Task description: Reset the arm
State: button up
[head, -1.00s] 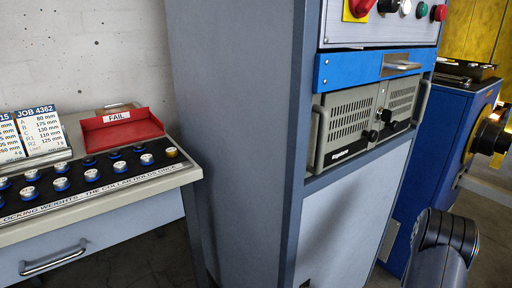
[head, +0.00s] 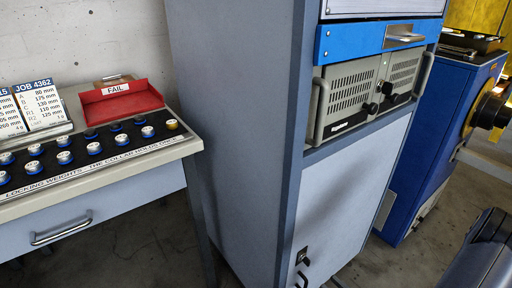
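My gripper is not in view. A dark, rounded piece at the lower right edge (head: 487,250) looks like part of my own arm, and no fingers show on it. It stands in front of the floor, right of the grey cabinet (head: 235,130). Whether my gripper holds anything cannot be seen.
A bench (head: 105,205) at left carries a rack of locking weights (head: 100,158), a red FAIL tray (head: 118,101) and job cards (head: 40,104). The cabinet holds a rack unit (head: 345,103). A blue machine (head: 430,130) stands at right. Floor between them is clear.

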aim_at(309, 265)
jog(key=b+x, duration=0.2)
jog(key=x, duration=0.6)
jog(key=shift+a, duration=0.15)
jog(key=shift+m+p, duration=3.2)
jog(key=shift+m, duration=3.6)
jog(key=shift+s, duration=0.15)
